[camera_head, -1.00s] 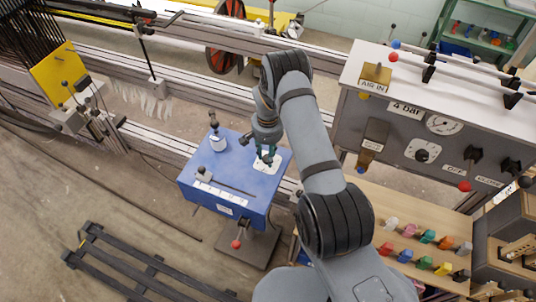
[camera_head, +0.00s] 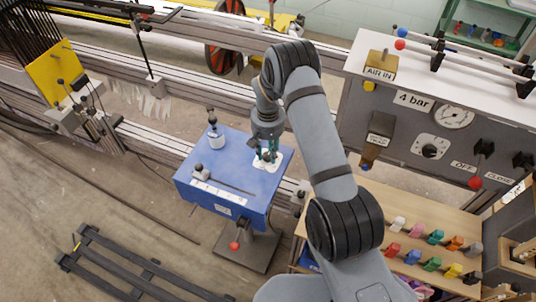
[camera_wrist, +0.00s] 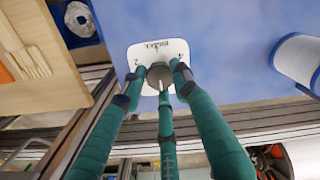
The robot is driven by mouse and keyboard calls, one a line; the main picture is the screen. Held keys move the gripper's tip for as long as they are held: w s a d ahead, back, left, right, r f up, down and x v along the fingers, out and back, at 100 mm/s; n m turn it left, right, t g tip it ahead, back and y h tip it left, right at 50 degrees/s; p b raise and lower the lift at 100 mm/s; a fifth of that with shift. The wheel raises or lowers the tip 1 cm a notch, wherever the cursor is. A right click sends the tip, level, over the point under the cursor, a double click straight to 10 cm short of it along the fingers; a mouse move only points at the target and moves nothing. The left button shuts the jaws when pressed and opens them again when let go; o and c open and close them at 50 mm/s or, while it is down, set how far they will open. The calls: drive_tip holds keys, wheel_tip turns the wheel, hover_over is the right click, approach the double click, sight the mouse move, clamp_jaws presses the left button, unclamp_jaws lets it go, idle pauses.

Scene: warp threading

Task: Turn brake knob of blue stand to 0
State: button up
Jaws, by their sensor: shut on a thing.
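The blue stand (camera_head: 240,178) is left of centre in the head view, and its blue top fills most of the wrist view (camera_wrist: 215,60). The brake knob (camera_wrist: 159,72) is a small dark grey knob on a white dial plate (camera_wrist: 140,58) with the word BRAKE and small numbers. My gripper (camera_head: 267,156) is at the plate near the stand's right edge. In the wrist view its green fingers (camera_wrist: 155,84) are closed around the knob from several sides. The fingers cover part of the knob and plate, so I cannot tell which number the knob points to.
A grey control panel (camera_head: 420,125) is right of my arm.

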sight(268, 155)
drive_tip(key=o, duration=1.1)
drive_tip(key=shift+o, duration=0.2)
drive_tip(key=shift+r, duration=0.1)
wheel_tip(268, 155, up, 12)
drive_tip(key=shift+f, duration=0.2)
